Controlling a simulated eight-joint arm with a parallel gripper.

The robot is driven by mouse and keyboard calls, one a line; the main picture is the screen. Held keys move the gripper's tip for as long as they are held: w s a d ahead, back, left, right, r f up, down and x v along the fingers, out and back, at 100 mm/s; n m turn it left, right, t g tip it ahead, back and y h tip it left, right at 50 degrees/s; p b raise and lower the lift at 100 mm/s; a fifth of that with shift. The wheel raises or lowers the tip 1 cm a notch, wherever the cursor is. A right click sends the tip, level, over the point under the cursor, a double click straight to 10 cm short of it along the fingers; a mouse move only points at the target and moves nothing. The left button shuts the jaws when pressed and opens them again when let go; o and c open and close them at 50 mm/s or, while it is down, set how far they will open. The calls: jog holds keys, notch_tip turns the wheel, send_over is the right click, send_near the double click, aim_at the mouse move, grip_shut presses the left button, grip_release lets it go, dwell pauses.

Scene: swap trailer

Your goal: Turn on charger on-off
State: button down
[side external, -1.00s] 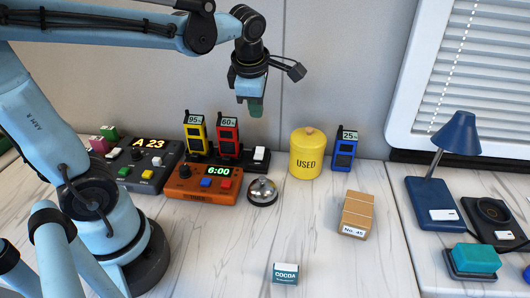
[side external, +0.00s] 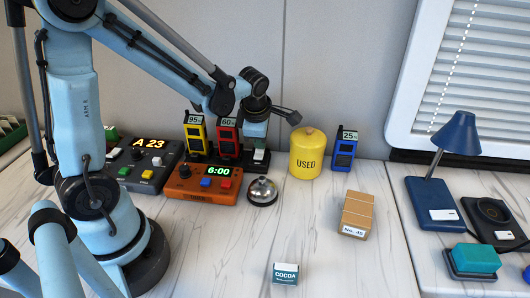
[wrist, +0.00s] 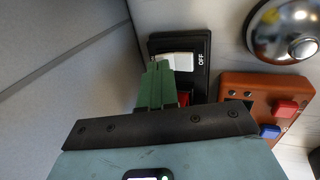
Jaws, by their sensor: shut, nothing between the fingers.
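The black charger (side external: 201,158) stands at the back against the wall, with a yellow radio (side external: 195,133) reading 95% and a red radio (side external: 228,137) reading 60% in it. Its white on-off rocker switch (side external: 260,155) is at the right end. In the wrist view the switch (wrist: 176,61) shows beside a label reading OFF. My gripper (side external: 259,145) is shut and empty, pointing down just above the switch. In the wrist view its green fingertips (wrist: 158,68) overlap the near edge of the switch; I cannot tell whether they touch it.
An orange clock (side external: 203,185) and a silver bell (side external: 262,190) stand in front of the charger. A yellow USED canister (side external: 307,155) and a blue radio (side external: 344,150) stand to the right. A grey A 23 console (side external: 148,165) is left. The front counter is mostly clear.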

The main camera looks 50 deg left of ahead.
jog(key=shift+w+a+f, duration=0.1)
jog(key=shift+f, duration=0.25)
jog(key=shift+w+a+f, duration=0.1)
jog(key=shift+f, duration=0.1)
dwell(0.5)
jog(key=shift+s+d+r, duration=0.1)
jog(key=shift+s+d, duration=0.5)
jog(key=w+a+v, duration=0.1)
jog(key=v, duration=1.3)
jog(key=shift+w+a+r, duration=0.35)
